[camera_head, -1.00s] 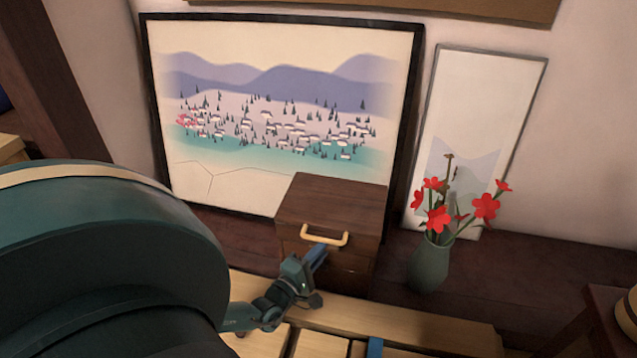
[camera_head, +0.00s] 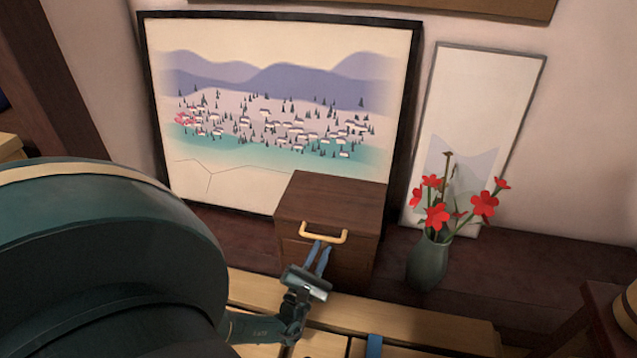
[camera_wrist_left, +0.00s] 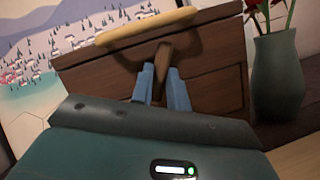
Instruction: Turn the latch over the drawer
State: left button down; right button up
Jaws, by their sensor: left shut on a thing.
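A small dark brown wooden box with a drawer (camera_head: 335,206) stands against the framed picture in the head view. A pale yellow bar handle (camera_head: 324,233) juts from its front. In the left wrist view the box front (camera_wrist_left: 215,68) and the handle (camera_wrist_left: 146,27) fill the top. A narrow brown wooden piece, which looks like the latch (camera_wrist_left: 163,62), stands just below the handle. My left gripper (camera_head: 321,257) is below the handle, its blue fingers (camera_wrist_left: 163,86) closed on both sides of this piece. The piece's lower end is hidden. My right gripper is not in view.
A green vase (camera_head: 428,262) with red flowers stands right of the box, and close on the right in the wrist view (camera_wrist_left: 278,78). A large framed picture (camera_head: 280,110) leans behind the box. A pale wooden ledge (camera_head: 400,326) runs in front.

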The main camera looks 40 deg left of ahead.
pick_arm(q)
jog(key=n+y, duration=0.2)
jog(key=n, duration=0.2)
jog(key=n+g+y, duration=0.1)
jog(key=n+y, duration=0.1)
jog(key=n, duration=0.2)
jog(key=shift+w+d+f, duration=0.1)
jog(key=shift+d, duration=0.05)
jog(key=shift+n, duration=0.5)
jog(key=c, duration=1.4)
grip_release()
jog(key=shift+o, duration=0.2)
jog(key=shift+y, duration=0.3)
